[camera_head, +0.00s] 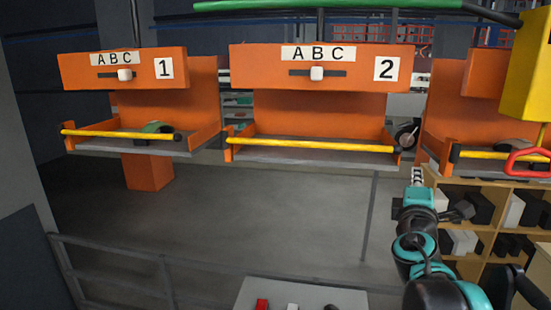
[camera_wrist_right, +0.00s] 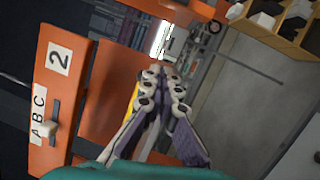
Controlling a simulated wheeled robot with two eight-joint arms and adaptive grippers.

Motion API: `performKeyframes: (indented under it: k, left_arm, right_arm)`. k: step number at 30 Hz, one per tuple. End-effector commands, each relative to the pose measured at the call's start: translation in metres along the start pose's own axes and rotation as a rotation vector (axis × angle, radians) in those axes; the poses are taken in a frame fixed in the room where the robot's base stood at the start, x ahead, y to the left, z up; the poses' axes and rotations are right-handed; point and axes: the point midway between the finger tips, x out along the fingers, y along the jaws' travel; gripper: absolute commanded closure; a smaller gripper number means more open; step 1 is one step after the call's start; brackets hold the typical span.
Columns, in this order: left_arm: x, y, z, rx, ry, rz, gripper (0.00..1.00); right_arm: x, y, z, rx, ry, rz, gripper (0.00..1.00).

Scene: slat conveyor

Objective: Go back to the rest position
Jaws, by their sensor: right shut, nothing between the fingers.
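My right gripper (camera_head: 416,176) is raised at the right of the head view, in front of the shelf and below the right end of orange carrier 2 (camera_head: 260,109). Its teal and black arm comes up from the bottom edge. In the right wrist view the fingers of my right gripper (camera_wrist_right: 163,78) are closed together with nothing between them. Carrier 2 shows at the left of that view (camera_wrist_right: 97,105), apart from the fingers as far as I can tell. My left gripper is not in view.
Orange carrier 1 (camera_head: 200,101) hangs at the left, with a yellow bar (camera_head: 115,133) across its tray. A wooden shelf (camera_head: 470,187) with dark and white items stands at right. A grey table (camera_head: 345,297) with small items is at the bottom.

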Motion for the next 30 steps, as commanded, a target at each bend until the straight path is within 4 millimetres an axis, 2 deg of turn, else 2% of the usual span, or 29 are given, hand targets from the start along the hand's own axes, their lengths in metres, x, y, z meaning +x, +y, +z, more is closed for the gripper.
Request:
performKeyframes:
  k: [2,11,17,20,23,24,26,27,29,30]
  left_arm:
    - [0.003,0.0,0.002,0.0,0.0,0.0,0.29]
    - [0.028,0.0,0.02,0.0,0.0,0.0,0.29]
    - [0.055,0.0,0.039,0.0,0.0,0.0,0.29]
    - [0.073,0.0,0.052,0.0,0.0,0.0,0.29]
    - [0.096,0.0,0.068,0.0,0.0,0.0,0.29]
    - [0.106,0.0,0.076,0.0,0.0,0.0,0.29]
    - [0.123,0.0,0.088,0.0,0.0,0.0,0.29]
    - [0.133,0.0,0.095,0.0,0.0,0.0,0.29]
    - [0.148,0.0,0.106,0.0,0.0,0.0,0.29]
    - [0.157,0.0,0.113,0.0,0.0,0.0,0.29]
  right_arm:
    - [-0.002,-0.005,0.0,0.01,-0.003,-0.003,1.0]
    - [-0.023,-0.057,0.008,0.153,-0.058,-0.054,1.0]
    - [-0.049,-0.12,0.014,0.305,-0.119,-0.124,1.0]
    - [-0.067,-0.165,0.016,0.406,-0.16,-0.18,1.0]
    - [-0.093,-0.225,0.015,0.527,-0.208,-0.259,1.0]
    - [-0.105,-0.254,0.013,0.584,-0.23,-0.3,1.0]
    - [-0.127,-0.299,0.009,0.669,-0.263,-0.369,1.0]
    - [-0.141,-0.328,0.005,0.724,-0.284,-0.417,1.0]
    - [-0.163,-0.371,-0.003,0.803,-0.312,-0.492,1.0]
    - [-0.178,-0.399,-0.01,0.854,-0.328,-0.545,1.0]
